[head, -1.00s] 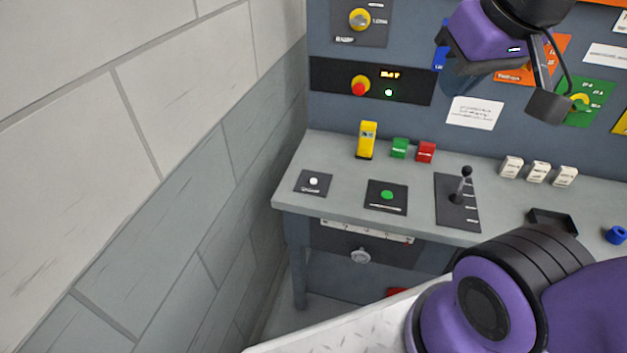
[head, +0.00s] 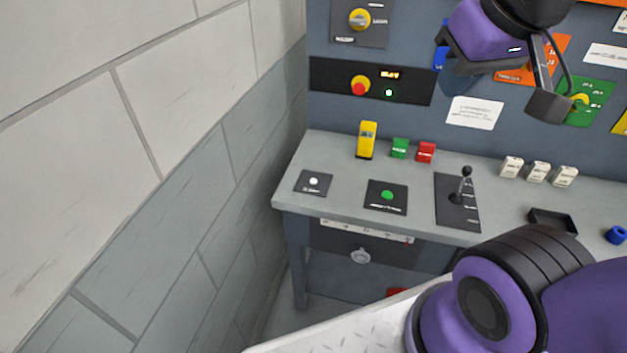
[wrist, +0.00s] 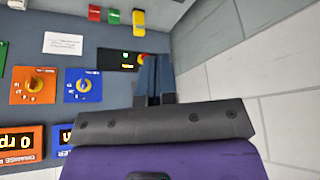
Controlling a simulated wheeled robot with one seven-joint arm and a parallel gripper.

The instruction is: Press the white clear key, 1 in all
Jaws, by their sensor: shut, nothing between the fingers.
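A small white round key (head: 313,181) sits on a dark square plate at the left front of the grey desk. The lettering under it is too small to read. In the head view my gripper (head: 465,88) is high up in front of the back panel, well above and to the right of the white key, and its fingers are partly hidden by the wrist. In the wrist view the gripper (wrist: 153,62) is shut and empty, with its fingers together. The white key on the desk is not in the wrist view.
A green button (head: 387,195) and a lever (head: 462,186) stand to the right of the white key. A yellow switch (head: 366,140) and green and red blocks are behind. The back panel has a red button (head: 360,88) and a small white light (head: 389,92). A block wall (head: 170,200) runs along the left.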

